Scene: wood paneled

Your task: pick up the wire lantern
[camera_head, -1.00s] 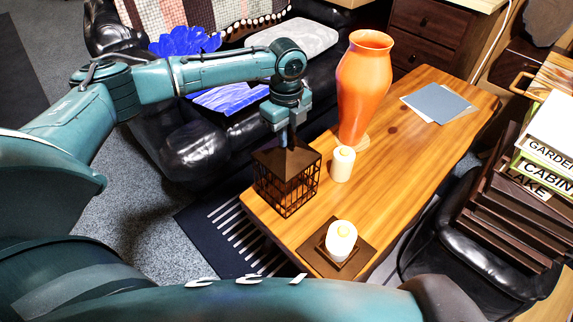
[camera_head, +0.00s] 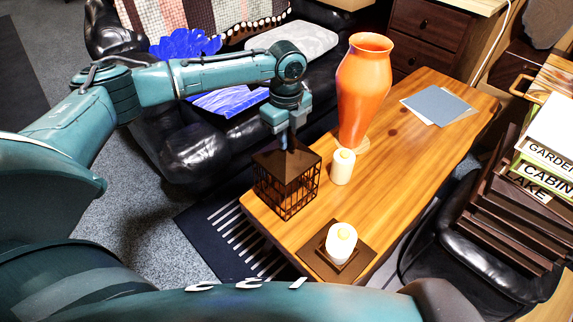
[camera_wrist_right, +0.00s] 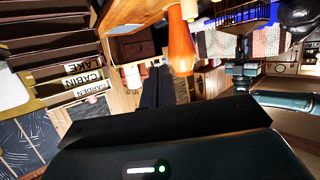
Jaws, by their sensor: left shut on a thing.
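The wire lantern (camera_head: 286,188), with a dark brown pyramid top and black mesh sides, is upright at the near left edge of the wooden table (camera_head: 410,130). My left gripper (camera_head: 287,143) points down from above and is shut on the lantern's top. I cannot tell whether its base touches the table. The fingertips are partly hidden by the wrist. In the right wrist view, the two dark fingers of my right gripper (camera_wrist_right: 158,87) lie side by side, with nothing seen between them.
An orange vase (camera_head: 364,90) and a cream candle (camera_head: 342,166) stand close to the right of the lantern. Another candle (camera_head: 341,240) sits on a brown plate nearer me. Papers (camera_head: 437,103) lie at the far end. A black sofa (camera_head: 190,150) is behind left.

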